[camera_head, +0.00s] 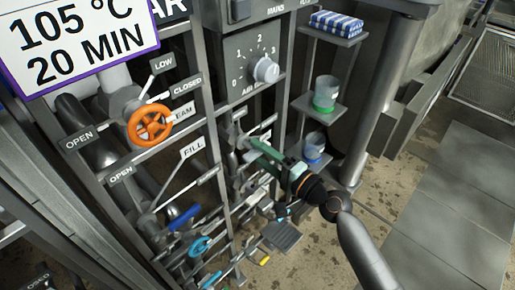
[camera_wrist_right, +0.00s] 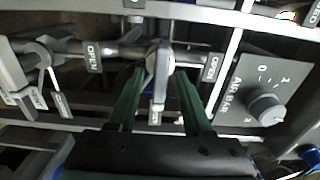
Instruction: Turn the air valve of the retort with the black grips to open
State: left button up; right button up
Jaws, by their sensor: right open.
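A pale grey valve lever (camera_wrist_right: 161,72) sits on a horizontal pipe in the right wrist view, with its handle pointing toward me. OPEN tags (camera_wrist_right: 92,55) stand along the pipe; I cannot read which valve this lever is. My right gripper (camera_wrist_right: 161,84) has green fingers, open, one on each side of the lever; I cannot tell whether they touch it. In the head view my right gripper (camera_head: 258,154) reaches into the pipe rack below the dial panel and hides the lever. No black grips are clearly visible. My left gripper is not in view.
A dial knob (camera_head: 265,70) on a grey panel is above my right gripper; it also shows in the right wrist view (camera_wrist_right: 266,109). Shelves with a green-based beaker (camera_head: 325,94) stand right. Bars crowd the rack.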

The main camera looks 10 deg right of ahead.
jog(key=shift+w+a, duration=0.25)
jog(key=shift+w, duration=0.15)
grip_shut()
dwell(0.4)
